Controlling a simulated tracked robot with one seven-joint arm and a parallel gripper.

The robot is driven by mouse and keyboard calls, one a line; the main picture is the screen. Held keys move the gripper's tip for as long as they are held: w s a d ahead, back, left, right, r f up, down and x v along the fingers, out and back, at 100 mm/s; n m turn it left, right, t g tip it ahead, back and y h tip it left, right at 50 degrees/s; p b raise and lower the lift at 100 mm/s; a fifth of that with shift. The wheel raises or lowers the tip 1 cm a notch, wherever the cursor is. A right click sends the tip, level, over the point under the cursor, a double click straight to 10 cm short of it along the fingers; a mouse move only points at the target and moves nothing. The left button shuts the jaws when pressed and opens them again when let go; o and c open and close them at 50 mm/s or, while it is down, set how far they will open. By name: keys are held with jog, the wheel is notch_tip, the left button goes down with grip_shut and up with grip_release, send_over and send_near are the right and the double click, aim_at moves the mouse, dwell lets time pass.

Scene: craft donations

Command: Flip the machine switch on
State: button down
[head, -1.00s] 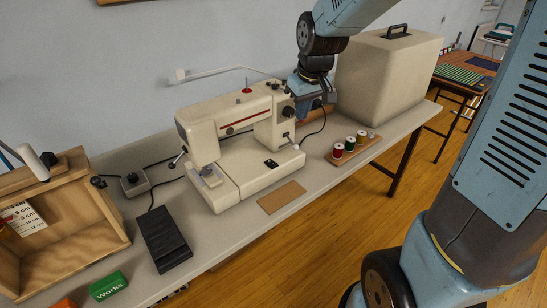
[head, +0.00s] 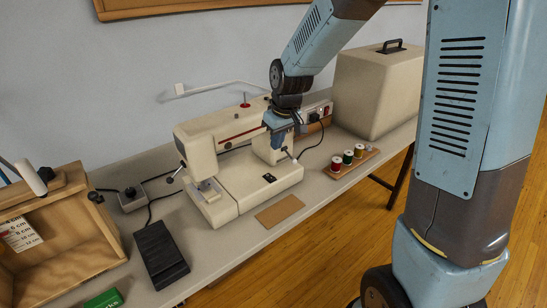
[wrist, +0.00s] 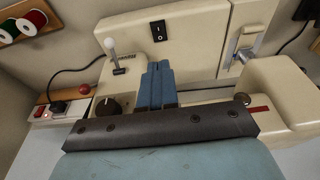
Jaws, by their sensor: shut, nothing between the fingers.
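The cream sewing machine (head: 225,140) stands on the table. Its black rocker switch (head: 269,178) sits on the flat base and also shows in the wrist view (wrist: 159,31), with white marks on it. My gripper (head: 281,145) is at the machine's right-hand column, above and behind the switch. In the wrist view the blue fingers (wrist: 157,68) are together, empty, and point toward the switch with a gap between. In the head view the fingertips are hard to make out against the machine.
A lever with a white knob (wrist: 110,43) stands beside the fingers. A power strip (head: 317,113) with a red light lies behind the machine. Thread spools (head: 348,157), a cream case (head: 375,95), a black pedal (head: 160,254) and a wooden box (head: 75,262) stand around it.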

aim_at(272, 178)
jog(key=x, duration=0.8)
jog(key=s+x, duration=0.1)
jog(key=x, duration=0.3)
jog(key=shift+d+f, duration=0.15)
jog(key=shift+d, duration=0.2)
jog(key=shift+f, duration=0.6)
jog(key=shift+s, duration=0.1)
jog(key=shift+s+d+f, duration=0.1)
jog(key=shift+d+f, duration=0.05)
jog(key=shift+f, duration=0.2)
jog(key=shift+w+r, duration=0.15)
jog(key=shift+w, duration=0.05)
jog(key=shift+w+a+r, duration=0.3)
jog(key=shift+w+a, duration=0.1)
jog(key=shift+w, duration=0.05)
